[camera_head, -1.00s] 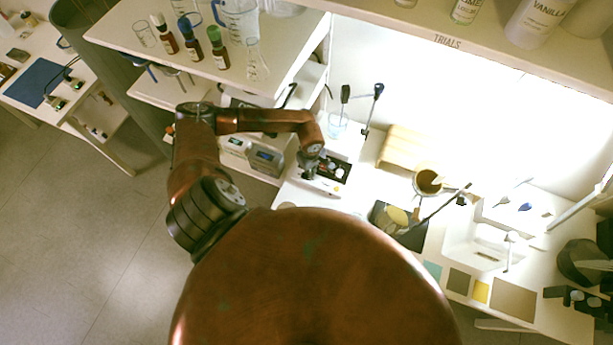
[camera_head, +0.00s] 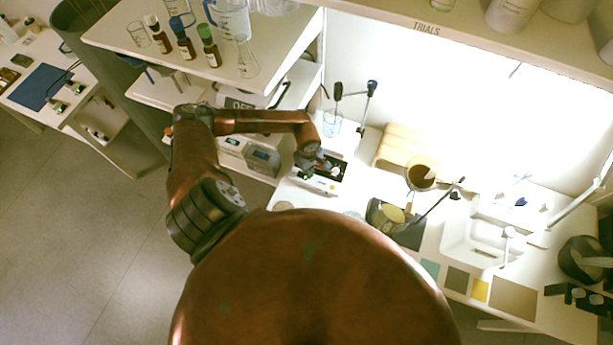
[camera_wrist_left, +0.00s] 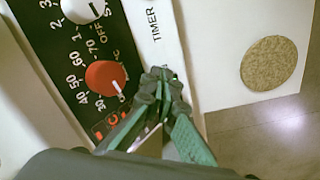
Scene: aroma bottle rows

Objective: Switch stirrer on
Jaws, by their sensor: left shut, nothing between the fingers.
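The stirrer (camera_head: 322,186) is a white unit with a dark control panel on the bench, below the shelf unit's right end. In the left wrist view its panel (camera_wrist_left: 62,70) shows close up, with a red knob (camera_wrist_left: 106,79) on a temperature scale, a white knob (camera_wrist_left: 84,8) and the word TIMER. My left gripper (camera_head: 308,172) is shut and empty over the stirrer's left end. In the left wrist view the gripper's fingertips (camera_wrist_left: 163,76) are together beside the panel, right of the red knob. A small green spot shows at the tips; they hide what lies beneath.
A glass beaker (camera_head: 332,124) stands at the stirrer's back, near two dark-topped rods. Brown bottles (camera_head: 184,43) stand on the upper shelf at left.

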